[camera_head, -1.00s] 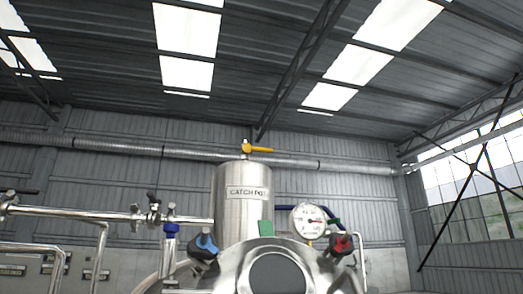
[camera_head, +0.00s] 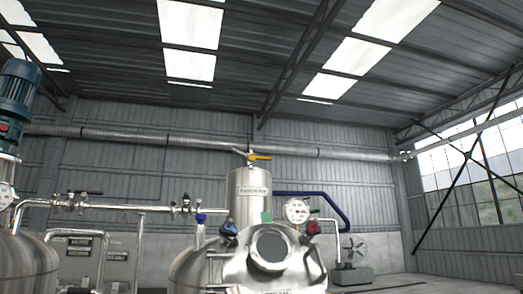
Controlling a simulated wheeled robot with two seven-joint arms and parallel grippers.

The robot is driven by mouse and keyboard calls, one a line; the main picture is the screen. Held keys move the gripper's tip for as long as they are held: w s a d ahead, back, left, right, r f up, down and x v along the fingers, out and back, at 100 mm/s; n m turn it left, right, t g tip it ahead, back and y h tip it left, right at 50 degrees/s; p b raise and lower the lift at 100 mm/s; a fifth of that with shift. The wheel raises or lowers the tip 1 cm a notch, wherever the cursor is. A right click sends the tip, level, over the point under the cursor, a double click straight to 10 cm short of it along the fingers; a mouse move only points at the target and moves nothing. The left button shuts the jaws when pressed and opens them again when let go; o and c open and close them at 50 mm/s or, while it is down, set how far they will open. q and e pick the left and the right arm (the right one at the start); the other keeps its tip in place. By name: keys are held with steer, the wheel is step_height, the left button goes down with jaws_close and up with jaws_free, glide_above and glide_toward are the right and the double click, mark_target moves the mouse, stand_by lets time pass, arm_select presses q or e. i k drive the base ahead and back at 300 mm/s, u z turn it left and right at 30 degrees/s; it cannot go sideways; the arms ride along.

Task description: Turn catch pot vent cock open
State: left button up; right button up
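The catch pot (camera_head: 246,207) is an upright steel cylinder with a label plate near its top, behind a wider steel vessel. Its vent cock (camera_head: 258,157) sits on top, with a yellow lever that lies roughly level and points right. Neither of my grippers shows in the head view, so nothing is seen touching the cock.
The steel vessel (camera_head: 200,270) with a round dark port stands in front. A pressure gauge (camera_head: 297,211), a blue valve handle (camera_head: 229,229) and a red one (camera_head: 313,228) flank it. Pipework (camera_head: 120,207) runs left to another tank (camera_head: 30,262).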

mark_target(252, 158)
steer(key=k, duration=0.7)
steer(key=z, duration=0.45)
steer(key=i, duration=2.4)
steer(key=u, duration=0.55)
